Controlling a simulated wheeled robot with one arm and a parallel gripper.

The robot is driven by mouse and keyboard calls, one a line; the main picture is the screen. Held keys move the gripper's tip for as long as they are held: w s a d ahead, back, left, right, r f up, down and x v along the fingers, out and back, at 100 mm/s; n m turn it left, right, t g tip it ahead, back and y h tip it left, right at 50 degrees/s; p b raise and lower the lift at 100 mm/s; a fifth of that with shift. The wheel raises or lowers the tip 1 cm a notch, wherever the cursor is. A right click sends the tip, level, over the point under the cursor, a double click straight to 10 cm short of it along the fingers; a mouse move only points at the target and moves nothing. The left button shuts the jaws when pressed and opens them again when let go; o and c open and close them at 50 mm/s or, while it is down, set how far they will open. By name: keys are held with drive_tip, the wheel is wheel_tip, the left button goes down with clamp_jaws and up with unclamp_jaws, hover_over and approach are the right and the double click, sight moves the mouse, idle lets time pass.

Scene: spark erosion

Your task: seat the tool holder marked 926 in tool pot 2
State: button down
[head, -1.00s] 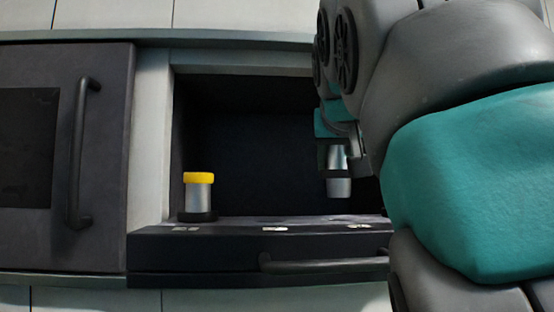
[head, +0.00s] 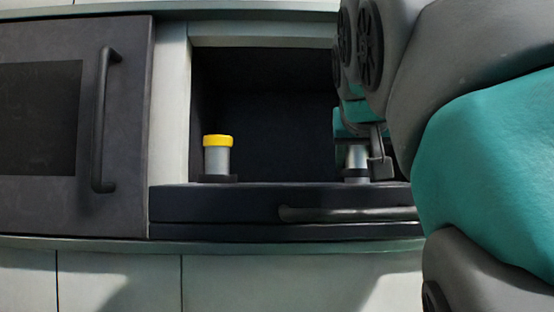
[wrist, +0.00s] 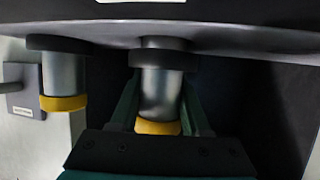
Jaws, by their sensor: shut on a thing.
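A silver tool holder (head: 356,158) with a dark collar is held between the jaws of my gripper (head: 352,146), at the right of the dark recess. In the wrist view, which is upside down, my gripper (wrist: 160,118) is shut around this holder (wrist: 162,92), near its yellow band (wrist: 158,127). Its lower end is at or just above the drawer's top; I cannot tell whether it touches. No number is readable on it. The pots are hidden behind the drawer's front (head: 230,205), and their labels are not readable.
A second silver holder (head: 217,160) with a yellow cap stands upright at the recess's left; it also shows in the wrist view (wrist: 63,80). A drawer handle (head: 345,214) runs along the front. A closed dark door (head: 125,190) is on the left.

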drive_tip(key=shift+f, duration=0.4)
drive_tip(key=shift+c, duration=1.5)
unclamp_jaws()
